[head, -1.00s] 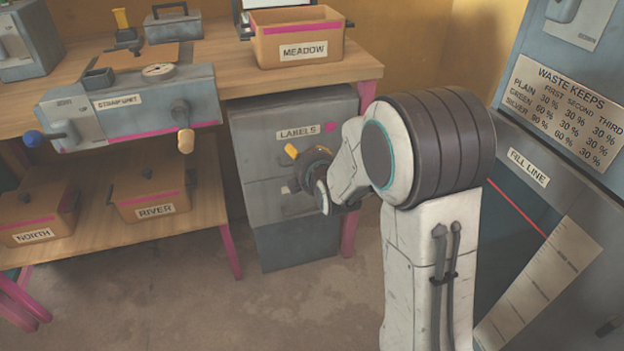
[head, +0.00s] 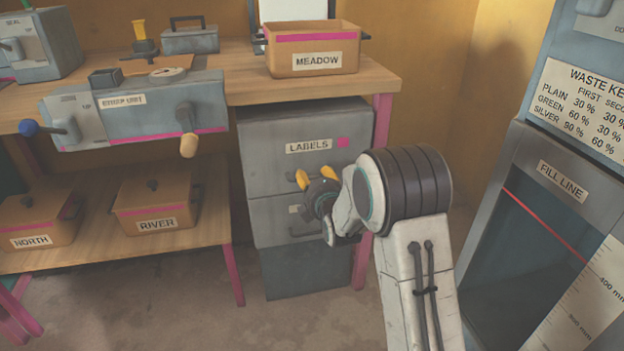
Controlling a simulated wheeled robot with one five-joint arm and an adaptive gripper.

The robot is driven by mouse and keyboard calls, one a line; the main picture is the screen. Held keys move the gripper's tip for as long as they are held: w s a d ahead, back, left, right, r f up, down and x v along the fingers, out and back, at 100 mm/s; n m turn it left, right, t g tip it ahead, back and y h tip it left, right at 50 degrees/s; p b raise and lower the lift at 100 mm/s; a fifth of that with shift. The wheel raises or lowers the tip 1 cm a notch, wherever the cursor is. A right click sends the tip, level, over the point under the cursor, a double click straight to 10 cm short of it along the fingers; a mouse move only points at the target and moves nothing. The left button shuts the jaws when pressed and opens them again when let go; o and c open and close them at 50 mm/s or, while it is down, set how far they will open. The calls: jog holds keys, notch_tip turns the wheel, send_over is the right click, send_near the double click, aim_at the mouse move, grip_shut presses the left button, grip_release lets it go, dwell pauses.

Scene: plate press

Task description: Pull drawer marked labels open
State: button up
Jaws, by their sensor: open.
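The drawer marked LABELS (head: 262,165) is the upper grey drawer of the cabinet under the bench. It has a pink mark beside its label and looks shut. My gripper (head: 315,178) is in front of the drawer's lower part, with its two yellow fingertips apart and pointing up toward the label. Nothing shows between the fingers. I cannot tell whether they touch the drawer front.
A second grey drawer (head: 275,233) sits below, its label partly covered by my gripper. The MEADOW bin (head: 290,62) stands on the bench above. The stamping machine (head: 140,118) is left of the cabinet. The waste machine (head: 535,165) stands close on the right. Floor before the cabinet is clear.

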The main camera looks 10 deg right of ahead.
jog(key=shift+x, duration=1.25)
grip_shut()
